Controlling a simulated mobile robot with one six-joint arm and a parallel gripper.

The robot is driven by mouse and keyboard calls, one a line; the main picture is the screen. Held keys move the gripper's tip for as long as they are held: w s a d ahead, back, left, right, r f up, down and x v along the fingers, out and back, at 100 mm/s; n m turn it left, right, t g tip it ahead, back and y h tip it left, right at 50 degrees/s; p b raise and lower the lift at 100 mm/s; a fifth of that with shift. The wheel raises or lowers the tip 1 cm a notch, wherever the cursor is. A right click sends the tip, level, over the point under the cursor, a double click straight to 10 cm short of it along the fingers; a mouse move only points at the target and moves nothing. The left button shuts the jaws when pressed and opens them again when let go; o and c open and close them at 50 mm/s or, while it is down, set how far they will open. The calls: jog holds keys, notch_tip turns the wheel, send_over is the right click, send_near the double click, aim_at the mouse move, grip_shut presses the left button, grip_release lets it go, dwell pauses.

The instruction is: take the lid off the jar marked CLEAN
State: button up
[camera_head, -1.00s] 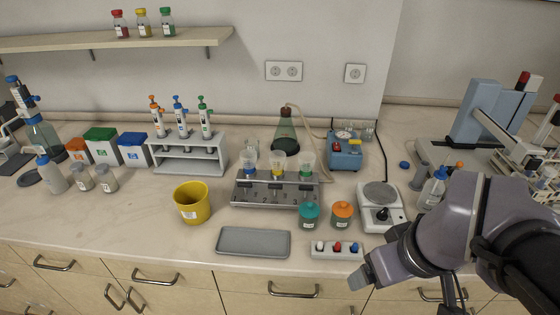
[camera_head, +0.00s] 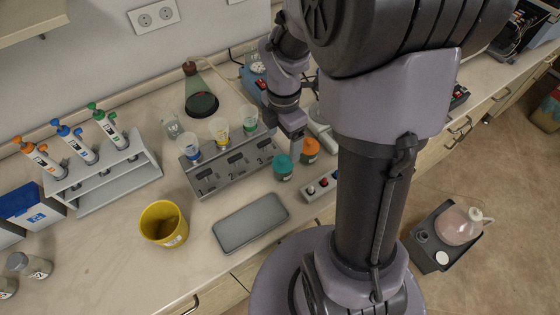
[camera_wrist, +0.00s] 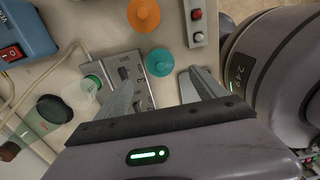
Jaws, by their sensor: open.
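Two small lidded jars stand at the bench front. One has a teal lid (camera_head: 283,161), the other an orange lid (camera_head: 310,145). I cannot read their labels, so I cannot tell which is marked CLEAN. In the wrist view the teal lid (camera_wrist: 159,62) lies just beyond the space between my fingertips, and the orange lid (camera_wrist: 144,14) lies farther up. My gripper (camera_head: 297,137) is above and close to the jars in the head view, partly hidden by my arm. In the wrist view my gripper (camera_wrist: 163,86) has its fingers apart with nothing between them.
A metal rack (camera_head: 237,161) with several cups stands left of the jars. A grey tray (camera_head: 250,222) and a button box (camera_head: 319,187) lie in front. A yellow pot (camera_head: 163,224) stands farther left. A blue device (camera_wrist: 22,38) and a flask (camera_head: 201,97) are behind.

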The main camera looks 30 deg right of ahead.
aim_at(283, 158)
notch_tip(283, 158, down, 8)
jog(key=b, duration=0.3)
jog(key=shift+f, duration=0.25)
jog(key=shift+r, duration=0.15)
jog(key=shift+c, duration=0.8)
jog(key=c, duration=1.2)
